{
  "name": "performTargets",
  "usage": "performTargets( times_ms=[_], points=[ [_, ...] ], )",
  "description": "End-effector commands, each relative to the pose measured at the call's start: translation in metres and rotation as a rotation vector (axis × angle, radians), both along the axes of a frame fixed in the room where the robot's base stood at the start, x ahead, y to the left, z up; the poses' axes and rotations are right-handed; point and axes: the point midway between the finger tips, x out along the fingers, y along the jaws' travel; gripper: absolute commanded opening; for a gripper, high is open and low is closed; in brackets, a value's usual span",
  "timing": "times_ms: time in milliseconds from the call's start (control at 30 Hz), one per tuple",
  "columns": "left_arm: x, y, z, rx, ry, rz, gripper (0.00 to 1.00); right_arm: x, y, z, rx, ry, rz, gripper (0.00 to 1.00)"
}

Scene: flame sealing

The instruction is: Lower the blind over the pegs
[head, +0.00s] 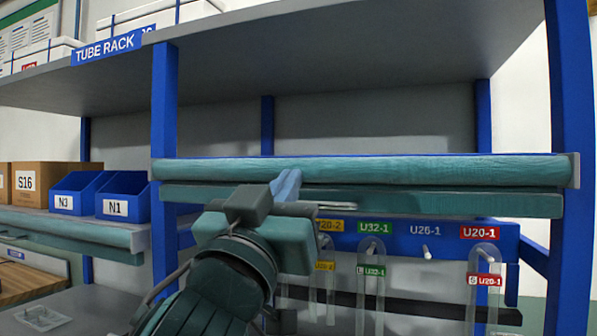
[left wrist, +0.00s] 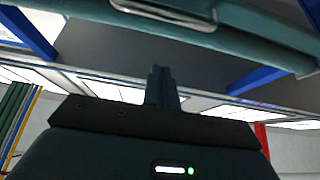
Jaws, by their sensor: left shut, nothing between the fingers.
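The blind is a teal roll (head: 440,170) across the blue rack frame, with a teal bottom bar (head: 470,204) just under it. A metal handle (head: 338,206) shows on the bar, partly hidden by my left gripper; in the left wrist view a metal handle (left wrist: 165,12) shows on a teal bar. My left gripper (head: 287,183) is shut and empty, its fingertips in front of the roll; contact cannot be told. The pegs sit on a blue rail below; the U26-1 peg (head: 426,253) is bare. Clear looped pieces (head: 485,262) hang from others. My right gripper is not in view.
A grey shelf (head: 330,60) labelled TUBE RACK is above. Blue bins (head: 122,198) and a cardboard box (head: 45,180) stand on the left shelf. A blue post (head: 572,120) bounds the right side. The hanging pieces below the bar leave little depth visible.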

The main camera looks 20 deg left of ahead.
Motion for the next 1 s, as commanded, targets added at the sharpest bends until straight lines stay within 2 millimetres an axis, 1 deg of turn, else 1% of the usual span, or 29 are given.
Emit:
performTargets(
  times_ms=[33,100,200,233,300,500,900,1000],
  points=[
    [0.011,0.0,0.01,0.002,0.001,0.004,0.0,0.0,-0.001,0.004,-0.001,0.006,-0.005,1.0],
    [0.023,0.0,0.018,0.002,0.0,0.003,0.0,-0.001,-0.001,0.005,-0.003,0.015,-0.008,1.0],
    [0.04,-0.001,0.023,0.003,0.002,0.003,0.0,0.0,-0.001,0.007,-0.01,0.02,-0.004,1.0],
    [0.04,-0.001,0.011,0.003,0.005,0.001,0.0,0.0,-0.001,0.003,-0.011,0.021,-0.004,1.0],
    [0.041,-0.001,0.0,0.003,0.005,0.001,0.0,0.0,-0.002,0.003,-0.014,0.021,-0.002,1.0],
    [0.043,-0.002,-0.016,0.001,0.001,-0.001,0.0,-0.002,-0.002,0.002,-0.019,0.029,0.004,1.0],
    [0.043,-0.002,-0.019,0.0,-0.001,-0.001,0.0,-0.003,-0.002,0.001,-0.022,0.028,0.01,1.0],
    [0.045,-0.001,-0.023,0.0,-0.001,-0.001,0.0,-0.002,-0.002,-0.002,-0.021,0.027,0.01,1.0]
  ],
)
